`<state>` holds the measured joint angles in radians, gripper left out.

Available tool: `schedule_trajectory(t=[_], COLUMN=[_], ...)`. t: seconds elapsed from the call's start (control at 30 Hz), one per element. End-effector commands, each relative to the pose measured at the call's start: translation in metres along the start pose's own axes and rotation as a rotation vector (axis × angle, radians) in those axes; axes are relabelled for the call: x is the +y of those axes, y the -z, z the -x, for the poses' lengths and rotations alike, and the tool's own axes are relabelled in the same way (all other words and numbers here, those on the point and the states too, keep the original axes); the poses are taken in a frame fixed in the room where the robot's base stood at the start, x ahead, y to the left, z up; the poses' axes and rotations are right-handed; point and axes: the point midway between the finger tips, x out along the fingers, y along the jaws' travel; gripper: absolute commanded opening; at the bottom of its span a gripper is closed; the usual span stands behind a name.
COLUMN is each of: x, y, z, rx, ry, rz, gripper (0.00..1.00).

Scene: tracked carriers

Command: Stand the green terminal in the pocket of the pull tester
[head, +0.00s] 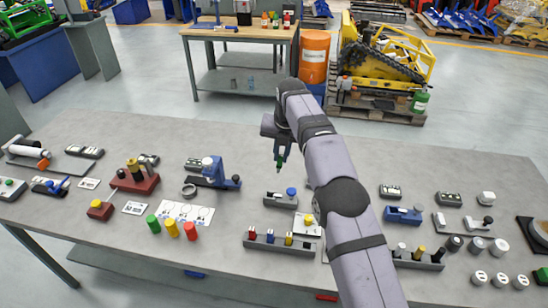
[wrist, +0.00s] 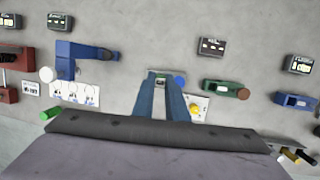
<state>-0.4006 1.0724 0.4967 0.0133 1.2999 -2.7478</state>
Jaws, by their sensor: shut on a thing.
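My gripper (head: 280,159) hangs over the middle of the table. It is shut on the green terminal (head: 279,166), which is small and mostly hidden between the fingers. In the wrist view the fingertips (wrist: 160,76) come together over a grey block with a blue knob (wrist: 180,80). This block (head: 280,199) also stands in the head view, below and in front of the gripper; it may be the pull tester, but its pocket is not clear. The terminal appears above the table, apart from the block.
A grey rail (head: 264,246) holds red, blue and yellow pieces in front. A blue stand (head: 213,172) is to the left, and a card with a yellow knob (head: 306,222) is close by. In the wrist view, a green device (wrist: 226,90) stands to the right.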

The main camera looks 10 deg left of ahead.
Motion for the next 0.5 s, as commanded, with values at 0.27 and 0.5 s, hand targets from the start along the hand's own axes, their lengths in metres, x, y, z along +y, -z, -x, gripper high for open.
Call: schedule_trajectory(t=[0.27, 0.5], x=[-0.023, -0.04], y=[-0.016, -0.018], z=[0.028, 0.036], rx=[-0.005, -0.007], ry=[0.022, 0.034], rz=[-0.039, -0.063], gripper=[0.0, 0.0])
